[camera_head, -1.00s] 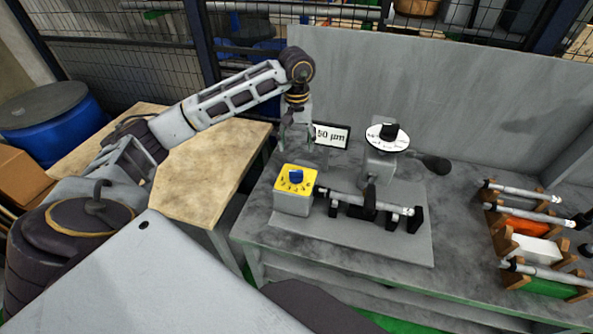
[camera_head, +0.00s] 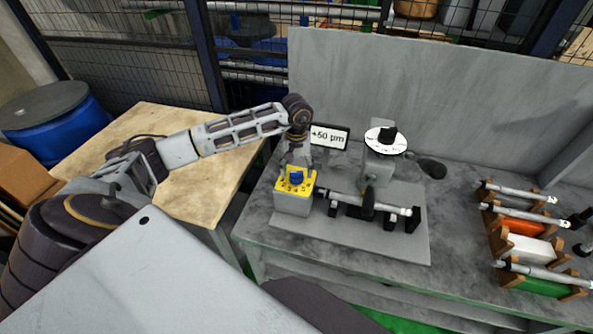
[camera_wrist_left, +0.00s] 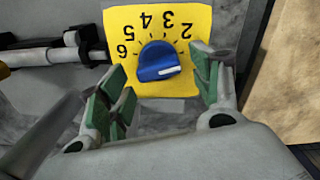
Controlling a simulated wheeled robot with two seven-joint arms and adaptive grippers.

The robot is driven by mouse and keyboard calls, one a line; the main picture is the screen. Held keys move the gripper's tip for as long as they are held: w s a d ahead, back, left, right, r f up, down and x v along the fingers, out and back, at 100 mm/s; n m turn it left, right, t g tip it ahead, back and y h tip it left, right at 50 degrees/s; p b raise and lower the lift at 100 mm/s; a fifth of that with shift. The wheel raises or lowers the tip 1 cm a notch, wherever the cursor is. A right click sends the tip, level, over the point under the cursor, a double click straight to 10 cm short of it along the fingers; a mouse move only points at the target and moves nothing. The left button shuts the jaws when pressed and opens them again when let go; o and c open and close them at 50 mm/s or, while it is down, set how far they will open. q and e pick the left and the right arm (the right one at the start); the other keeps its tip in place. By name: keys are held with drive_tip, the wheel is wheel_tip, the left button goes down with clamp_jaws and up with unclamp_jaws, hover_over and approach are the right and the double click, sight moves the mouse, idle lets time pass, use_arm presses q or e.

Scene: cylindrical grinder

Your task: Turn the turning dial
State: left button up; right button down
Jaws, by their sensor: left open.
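The turning dial is a blue knob (camera_head: 296,177) with a white pointer mark, on the yellow numbered face (camera_head: 284,187) of a grey box (camera_head: 291,205) on the bench. In the left wrist view the knob (camera_wrist_left: 157,62) shows its white mark at the lower right; numbers 2 to 6 are readable upside down. My left gripper (camera_head: 297,162) hangs over the dial, pointing down. In the wrist view its open green-padded fingers (camera_wrist_left: 164,82) lie to either side of the knob, with gaps and no visible contact. My right gripper is not in view.
A shaft (camera_head: 345,198) on black supports stands right of the dial box. Behind are a display (camera_head: 329,137) reading +50 µm and a white disc (camera_head: 377,142) with a black knob. A rack (camera_head: 497,240) holds rods at right. A wooden table (camera_head: 195,197) is at left.

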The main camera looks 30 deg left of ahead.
use_arm(q)
drive_tip(key=shift+f, duration=1)
drive_tip(key=c, duration=1)
